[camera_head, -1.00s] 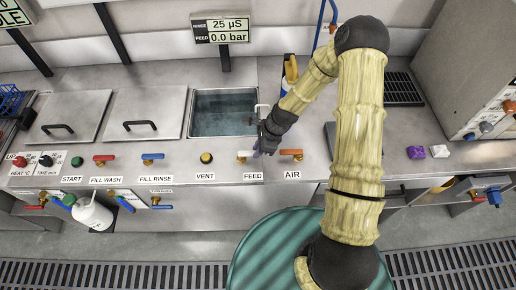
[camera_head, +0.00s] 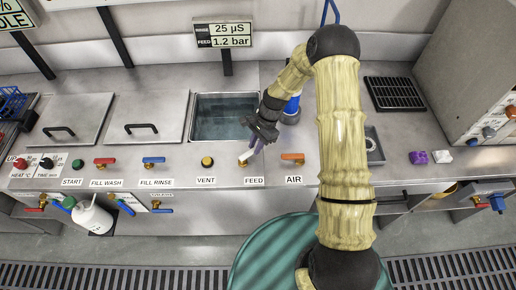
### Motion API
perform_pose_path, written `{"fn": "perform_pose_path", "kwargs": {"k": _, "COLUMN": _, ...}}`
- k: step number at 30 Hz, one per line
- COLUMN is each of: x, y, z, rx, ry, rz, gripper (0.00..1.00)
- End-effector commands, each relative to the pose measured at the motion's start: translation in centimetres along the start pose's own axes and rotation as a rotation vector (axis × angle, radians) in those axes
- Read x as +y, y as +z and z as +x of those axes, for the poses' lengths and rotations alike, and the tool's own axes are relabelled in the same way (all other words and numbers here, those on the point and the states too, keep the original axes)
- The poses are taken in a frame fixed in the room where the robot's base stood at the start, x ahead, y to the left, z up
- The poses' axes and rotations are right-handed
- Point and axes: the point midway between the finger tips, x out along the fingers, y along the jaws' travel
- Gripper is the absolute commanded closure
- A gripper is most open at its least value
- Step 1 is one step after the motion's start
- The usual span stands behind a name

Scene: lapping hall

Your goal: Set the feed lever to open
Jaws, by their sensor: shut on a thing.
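The feed lever (camera_head: 247,157) is a small white handle on a brass pivot, above the FEED label (camera_head: 254,181) on the steel counter front. It is turned diagonally, its free end pointing up and to the right. My gripper (camera_head: 256,146) is shut on the lever's upper end, its fingers partly hiding the handle. The display (camera_head: 224,35) behind the basin reads 25 µS and feed 1.2 bar.
An orange AIR lever (camera_head: 293,157) sits close on the right, and a yellow VENT knob (camera_head: 207,162) on the left. A water basin (camera_head: 232,97) lies behind. A blue bottle (camera_head: 291,108) stands behind my gripper.

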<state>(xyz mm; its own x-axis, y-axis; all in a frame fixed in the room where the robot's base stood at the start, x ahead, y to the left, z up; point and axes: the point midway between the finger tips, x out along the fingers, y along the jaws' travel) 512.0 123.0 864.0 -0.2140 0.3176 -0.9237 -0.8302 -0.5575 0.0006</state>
Motion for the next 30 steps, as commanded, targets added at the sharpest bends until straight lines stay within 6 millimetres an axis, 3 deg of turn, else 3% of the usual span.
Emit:
{"fn": "perform_pose_path", "kwargs": {"k": 18, "x": -3.5, "y": 1.0, "z": 0.5, "rx": 0.002, "ry": 0.223, "rz": -0.545, "gripper": 1.00}}
{"fn": "perform_pose_path", "kwargs": {"k": 30, "x": -4.7, "y": 2.0, "z": 0.8, "rx": 0.002, "ry": 0.336, "rz": -0.814, "gripper": 1.00}}
